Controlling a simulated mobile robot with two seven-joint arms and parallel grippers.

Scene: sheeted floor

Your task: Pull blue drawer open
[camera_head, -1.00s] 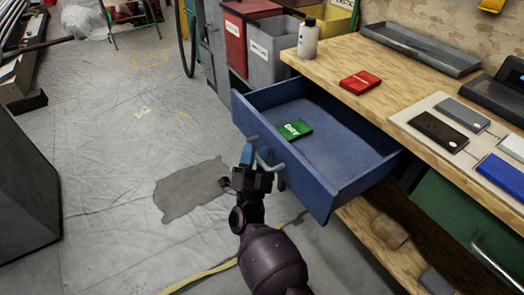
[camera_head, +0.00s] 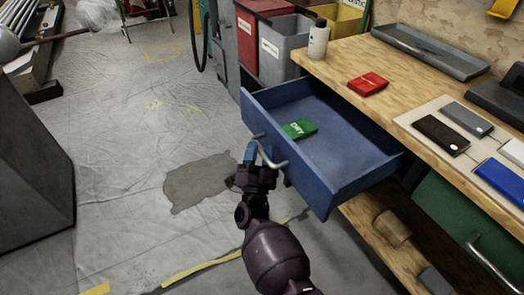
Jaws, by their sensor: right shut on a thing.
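The blue drawer (camera_head: 345,172) stands pulled out from under the wooden workbench, its inside in plain view. A green box marked DRY (camera_head: 299,129) lies in it. A grey bar handle (camera_head: 268,153) is on the drawer's front. My right gripper (camera_head: 262,158), with blue fingertips, is at this handle and shut on it. The fingers partly cover the handle. My left gripper is not in view.
The wooden bench top (camera_head: 335,68) carries a white bottle (camera_head: 318,40), a red box (camera_head: 368,84), a grey tray (camera_head: 430,50) and several flat devices. A green drawer (camera_head: 450,215) is below right. Bins stand behind. Floor at left is mostly clear.

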